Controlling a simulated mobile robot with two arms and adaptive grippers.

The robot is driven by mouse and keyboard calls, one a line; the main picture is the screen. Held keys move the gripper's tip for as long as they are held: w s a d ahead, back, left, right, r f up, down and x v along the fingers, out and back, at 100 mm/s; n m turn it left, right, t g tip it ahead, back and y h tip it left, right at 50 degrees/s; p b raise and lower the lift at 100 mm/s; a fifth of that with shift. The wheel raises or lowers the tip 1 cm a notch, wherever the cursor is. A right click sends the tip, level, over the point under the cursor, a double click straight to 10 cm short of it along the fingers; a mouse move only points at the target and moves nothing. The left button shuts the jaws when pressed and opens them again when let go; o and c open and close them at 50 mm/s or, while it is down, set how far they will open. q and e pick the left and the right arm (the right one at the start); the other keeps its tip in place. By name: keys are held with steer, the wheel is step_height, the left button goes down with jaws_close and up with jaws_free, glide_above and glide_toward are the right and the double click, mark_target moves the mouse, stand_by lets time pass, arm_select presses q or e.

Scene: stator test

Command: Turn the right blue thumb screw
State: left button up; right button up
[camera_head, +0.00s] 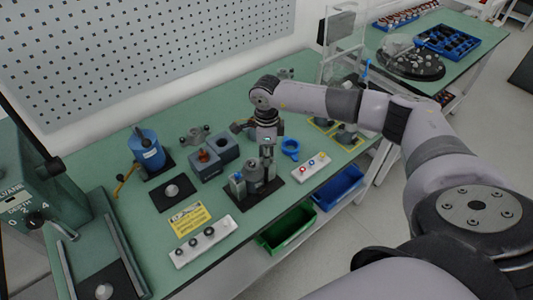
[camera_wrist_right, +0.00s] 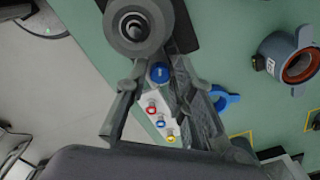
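The fixture (camera_head: 253,173) stands on a black plate near the front of the green bench, with a grey cylinder in its middle. My right gripper (camera_head: 267,155) points down at its right side. In the right wrist view, the blue thumb screw (camera_wrist_right: 159,73) lies between the fingertips of my right gripper (camera_wrist_right: 156,76). The fingers stand apart on either side of it, and I cannot tell whether the right-hand finger touches it. The grey round part (camera_wrist_right: 134,28) is just beyond. In the head view the gripper hides this screw. My left gripper is out of view.
A white strip with coloured buttons (camera_head: 311,167) and a blue ring part (camera_head: 290,147) are right of the fixture. Grey blocks (camera_head: 205,165) and a blue cylinder (camera_head: 147,150) stand left. A green bin (camera_head: 287,229) and a blue bin (camera_head: 338,187) hang below the front edge.

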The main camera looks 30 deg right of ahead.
jaws_close()
steer(key=shift+f+m+b, duration=0.15)
steer(key=shift+m+b, duration=0.4)
steer(key=shift+m, duration=0.25)
steer(key=shift+m+b, duration=0.4)
steer(key=shift+m, duration=0.5)
steer(key=shift+r+m, duration=0.2)
steer(key=shift+m, duration=0.4)
steer(key=shift+o, duration=2)
jaws_free()
steer(key=shift+f, duration=0.1)
